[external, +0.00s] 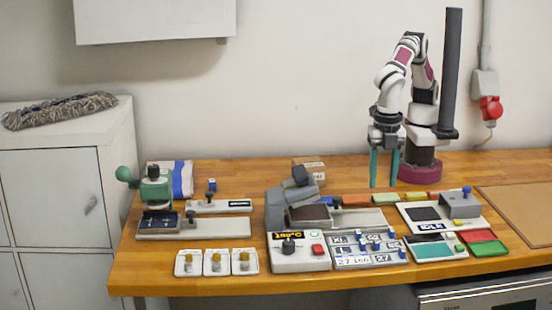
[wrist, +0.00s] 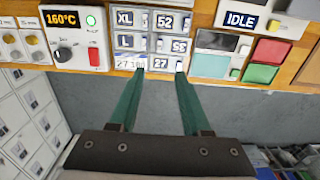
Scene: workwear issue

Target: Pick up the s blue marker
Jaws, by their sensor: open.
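My gripper (external: 383,182) is open and empty, with two teal fingers pointing down in front of my arm. In the wrist view its fingertips (wrist: 160,72) show spread apart at the near edge of a label board (wrist: 117,42). The board (external: 342,249) has white label plates, including XL, L, 52 and 27, and several small blue markers, one of them at the upper middle (external: 361,237). I cannot tell which blue marker is the s one. In the wrist view the markers are small, and their colours are unclear. No marker is between the fingers.
A control box (external: 299,261) with a knob and red button stands left of the board. A teal-topped panel (external: 428,251) and red (external: 481,236) and green (external: 488,249) trays are to its right. A press-like device (external: 283,207) stands behind. Bare wood shows at the table's front left.

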